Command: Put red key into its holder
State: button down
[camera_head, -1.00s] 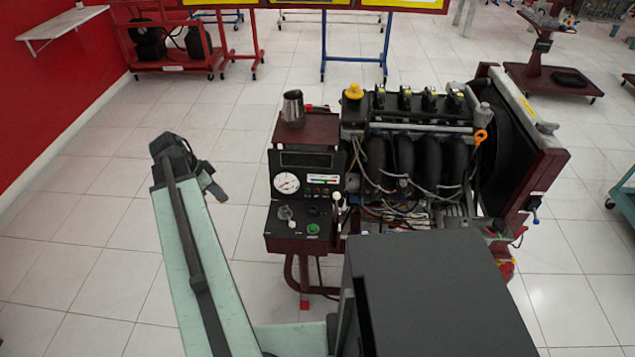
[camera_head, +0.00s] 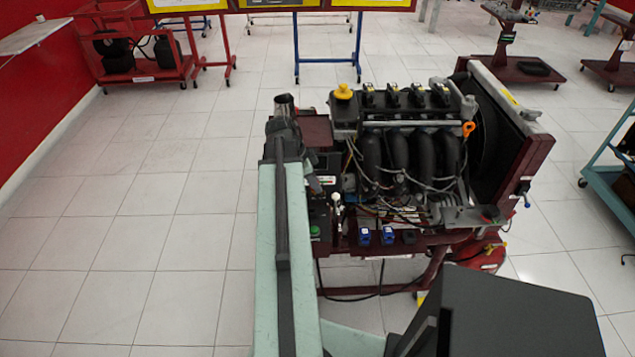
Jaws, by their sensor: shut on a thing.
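No red key can be told apart in the view.
The engine (camera_head: 400,150) stands right of my gripper, with wires and a yellow cap (camera_head: 343,92). Blue connectors (camera_head: 364,236) sit on the trainer's front edge. The tiled floor (camera_head: 130,240) on the left is clear.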

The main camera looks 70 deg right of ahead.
jog(key=shift+w+a+f+m+y, duration=0.1)
jog(key=shift+w+m+y, duration=0.15)
jog(key=shift+m, duration=0.35)
jog(key=shift+w+a+f+m+y, duration=0.1)
jog(key=shift+w+m+y, duration=0.15)
jog(key=shift+m, duration=0.35)
jog(key=shift+f+b, duration=2.4)
jog(key=shift+b, duration=0.25)
jog(key=shift+f, duration=0.2)
jog(key=shift+f+b, duration=0.25)
jog(key=shift+b, duration=0.2)
jog(key=shift+f, duration=0.1)
jog(key=shift+f+b, duration=1.1)
jog(key=shift+b, duration=0.1)
jog(key=shift+f, duration=0.1)
jog(key=shift+f+b, duration=0.6)
jog(key=shift+b, duration=0.1)
